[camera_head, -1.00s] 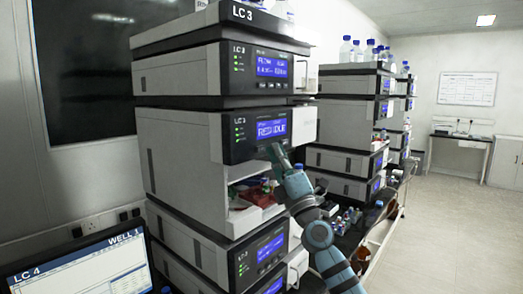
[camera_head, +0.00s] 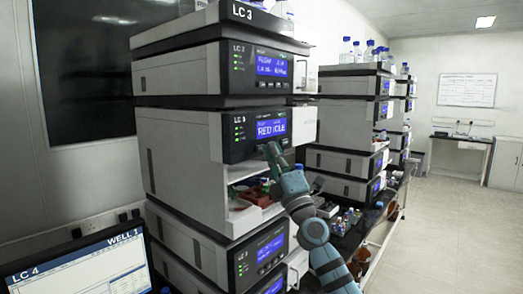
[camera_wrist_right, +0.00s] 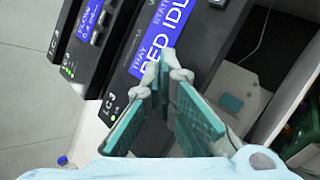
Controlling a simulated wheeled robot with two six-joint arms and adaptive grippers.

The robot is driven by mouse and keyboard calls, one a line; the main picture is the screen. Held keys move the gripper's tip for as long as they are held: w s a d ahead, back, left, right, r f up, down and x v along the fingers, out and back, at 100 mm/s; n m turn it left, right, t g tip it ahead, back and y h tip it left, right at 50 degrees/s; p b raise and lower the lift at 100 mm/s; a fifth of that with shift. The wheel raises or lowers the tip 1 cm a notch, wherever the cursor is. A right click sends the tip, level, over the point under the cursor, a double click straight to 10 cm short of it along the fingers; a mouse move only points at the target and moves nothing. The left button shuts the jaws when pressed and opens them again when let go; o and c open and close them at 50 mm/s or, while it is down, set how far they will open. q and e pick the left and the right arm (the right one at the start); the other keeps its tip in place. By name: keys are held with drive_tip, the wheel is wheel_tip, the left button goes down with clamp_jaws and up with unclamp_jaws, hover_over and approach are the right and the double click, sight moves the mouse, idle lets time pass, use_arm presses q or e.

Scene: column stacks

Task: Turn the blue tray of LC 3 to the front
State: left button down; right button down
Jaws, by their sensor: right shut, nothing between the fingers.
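The LC 3 stack (camera_head: 180,138) stands at centre left. Its sampler module has a blue screen (camera_head: 272,129) reading "RED IDLE", which also shows in the right wrist view (camera_wrist_right: 164,40). Below it is an open compartment (camera_head: 240,172) with a red tray (camera_head: 258,196) and small items inside. I cannot make out a blue tray. My right gripper (camera_head: 268,150) is shut and empty, its tips at the dark panel just under the screen; I cannot tell whether they touch. In the right wrist view its teal fingers (camera_wrist_right: 164,68) meet at the tips. My left gripper is out of view.
More instrument stacks (camera_head: 345,120) with bottles on top stand behind to the right. Small vials (camera_head: 345,220) lie on the bench beside my right arm. A monitor marked LC 4 (camera_head: 80,268) is at lower left. The floor (camera_head: 450,220) at right is clear.

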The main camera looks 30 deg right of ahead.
drive_tip(key=shift+w, duration=0.25)
drive_tip(key=shift+s, duration=0.1)
idle(0.6)
drive_tip(key=shift+s+d+p, duration=0.15)
drive_tip(key=shift+s+p, duration=0.15)
drive_tip(key=shift+s, duration=0.4)
drive_tip(key=s, duration=0.2)
drive_tip(key=s+d, duration=0.1)
drive_tip(key=s, duration=0.1)
drive_tip(key=shift+s+d+p, duration=0.2)
drive_tip(key=shift+s+p, duration=0.15)
drive_tip(key=shift+f, duration=0.1)
idle(4.9)
